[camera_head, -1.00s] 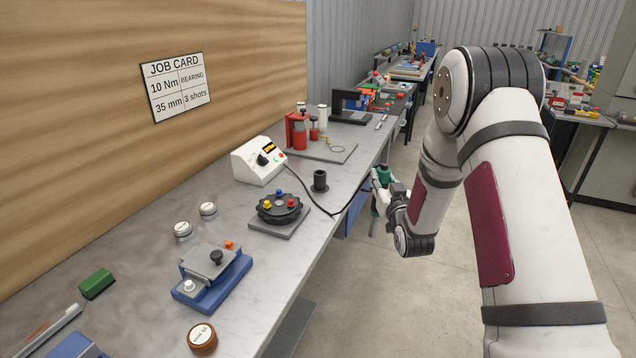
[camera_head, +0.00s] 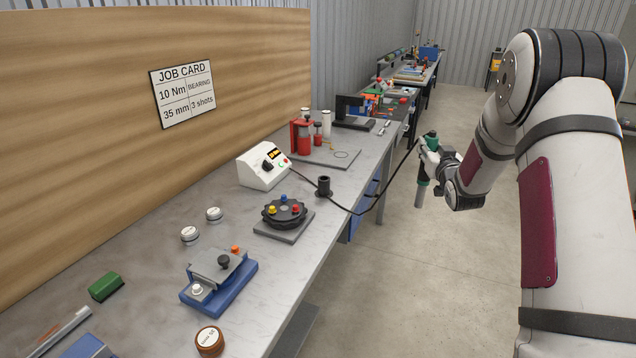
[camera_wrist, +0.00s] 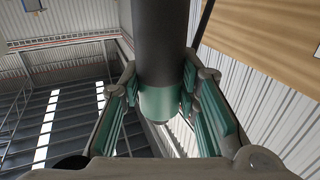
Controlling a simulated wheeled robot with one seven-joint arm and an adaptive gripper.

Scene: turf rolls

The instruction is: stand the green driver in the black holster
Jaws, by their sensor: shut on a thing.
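The green driver (camera_head: 432,143) is in my gripper (camera_head: 427,162), out over the floor to the right of the bench. It hangs about upright, with its grey lower end (camera_head: 420,196) pointing down and a black cable at its top. In the wrist view the driver (camera_wrist: 160,102) shows as a dark cylinder with a green band, between the green-padded fingers of my gripper (camera_wrist: 163,88). The black holster (camera_head: 324,187) is a short upright cup near the bench's right edge. No driver stands in it. Its inside is too small to make out.
The cable (camera_head: 379,200) runs from the white control box (camera_head: 263,165) past the holster to the driver. A black dial fixture (camera_head: 284,212) stands in front of the holster, and a red press (camera_head: 301,136) behind. Open floor (camera_head: 430,270) lies right of the bench (camera_head: 165,232).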

